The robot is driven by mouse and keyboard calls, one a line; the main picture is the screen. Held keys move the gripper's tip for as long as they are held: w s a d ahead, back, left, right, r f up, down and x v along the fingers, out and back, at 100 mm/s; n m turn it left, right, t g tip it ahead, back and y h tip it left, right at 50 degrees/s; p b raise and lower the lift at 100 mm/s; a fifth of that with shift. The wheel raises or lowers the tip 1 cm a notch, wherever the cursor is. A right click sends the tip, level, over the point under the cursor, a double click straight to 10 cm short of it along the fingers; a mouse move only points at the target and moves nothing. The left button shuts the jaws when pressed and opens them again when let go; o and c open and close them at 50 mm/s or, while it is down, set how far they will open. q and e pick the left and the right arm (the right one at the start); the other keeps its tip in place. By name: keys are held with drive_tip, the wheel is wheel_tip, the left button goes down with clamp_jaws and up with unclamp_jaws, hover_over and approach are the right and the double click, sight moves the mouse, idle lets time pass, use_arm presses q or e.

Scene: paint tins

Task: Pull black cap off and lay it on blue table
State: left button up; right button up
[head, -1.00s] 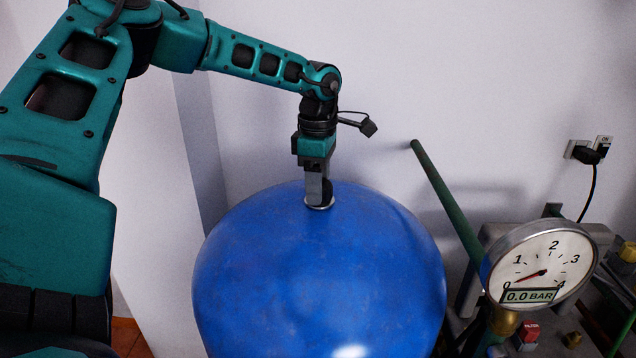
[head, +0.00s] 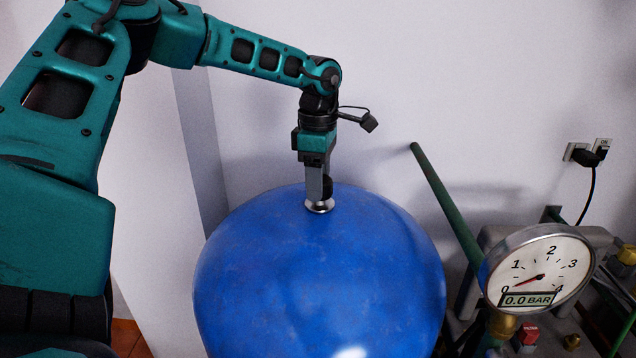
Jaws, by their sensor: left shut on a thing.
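My left gripper (head: 319,190) points straight down at the top of a large rounded blue tank (head: 320,275). It is shut on a small black cap (head: 327,187), which shows at the right side of the fingers. Just below is a round silver fitting (head: 319,207) on the tank's top. I cannot tell whether the cap still touches the fitting. The fingers hide part of the cap. My right gripper is not in view, and I see no flat blue table.
A round pressure gauge (head: 540,268) reading 0.0 BAR stands at the right, among pipework with a red button (head: 529,333). A green pipe (head: 445,200) leans behind the tank. A black plug (head: 588,156) sits in a wall socket. The white wall is close behind.

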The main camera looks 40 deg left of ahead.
use_arm(q)
drive_tip(key=shift+r+p, duration=0.45)
drive_tip(key=shift+r, duration=0.7)
drive_tip(key=shift+r, duration=0.1)
drive_tip(key=shift+r, duration=1.85)
